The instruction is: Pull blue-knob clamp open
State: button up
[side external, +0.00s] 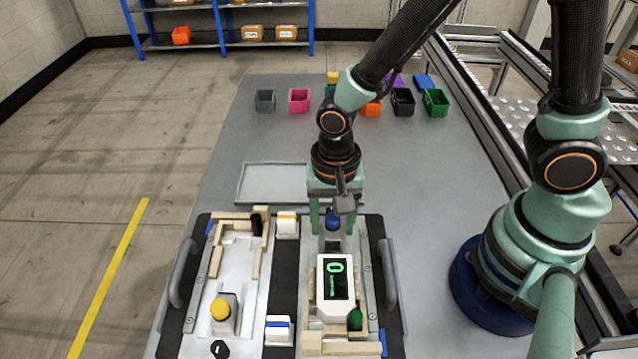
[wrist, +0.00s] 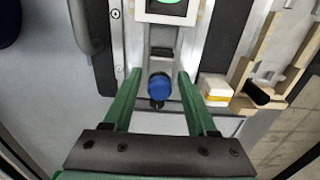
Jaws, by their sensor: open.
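The blue-knob clamp (side external: 333,217) stands at the far end of the right-hand fixture on the pallet (side external: 282,340). In the wrist view its round blue knob (wrist: 159,86) lies between the two green fingers. My gripper (side external: 328,228) points down over the clamp with its fingers on either side of the knob. The fingers (wrist: 157,76) are open, with a gap on both sides of the knob. A white box with a green mark on its dark face (side external: 335,286) sits in the fixture in front of the clamp.
A yellow-knob clamp (side external: 220,309) stands in the left fixture. White blocks (side external: 287,225) sit on the dark middle strip. Grey handles (side external: 392,285) flank the pallet. An empty grey tray (side external: 262,184) lies behind, and small coloured bins (side external: 299,100) stand at the table's back.

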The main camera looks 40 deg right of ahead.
jog(key=shift+r, duration=0.1)
jog(key=shift+r, duration=3.9)
jog(key=w+d+r+n+t, duration=0.1)
jog(key=d+r+n+t, duration=0.4)
jog(key=d+r+n, duration=0.4)
jog(key=d+r, duration=0.3)
jog(key=d, duration=0.2)
jog(key=shift+w+d+r+t, duration=0.15)
jog(key=shift+w+r+t, duration=0.15)
jog(key=shift+w, duration=0.1)
